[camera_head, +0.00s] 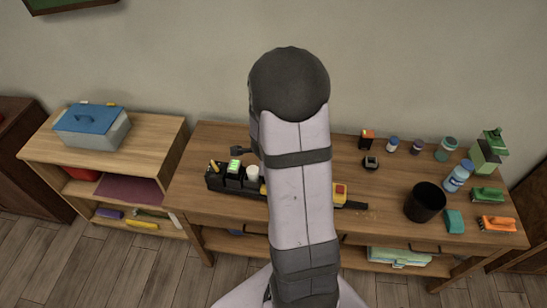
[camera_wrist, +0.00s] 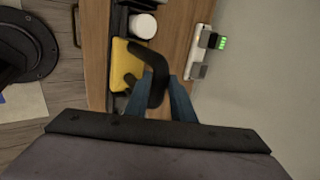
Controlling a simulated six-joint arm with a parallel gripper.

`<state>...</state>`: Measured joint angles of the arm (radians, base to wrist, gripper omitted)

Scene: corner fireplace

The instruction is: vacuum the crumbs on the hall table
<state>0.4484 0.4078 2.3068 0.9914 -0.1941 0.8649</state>
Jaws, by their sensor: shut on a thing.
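A yellow hand vacuum with a dark handle lies on the hall table (camera_head: 375,182). In the head view its yellow end with a red button (camera_head: 340,190) and dark nozzle (camera_head: 355,205) show right of my arm, which hides the rest. In the wrist view its yellow body (camera_wrist: 124,66) and curved black handle (camera_wrist: 150,58) are in front of me. My gripper (camera_wrist: 160,88) has its blue fingers either side of this handle and is shut on it. My arm hides the gripper in the head view. Faint tan crumbs (camera_head: 373,211) lie just beyond the nozzle tip.
A dark bin (camera_head: 425,203), green brush (camera_head: 487,195), orange brush (camera_head: 496,223) and several bottles and jars stand at the table's right. A black tray (camera_head: 218,180) and a white cup (camera_wrist: 143,26) are at the left. A low shelf (camera_head: 160,135) adjoins the table.

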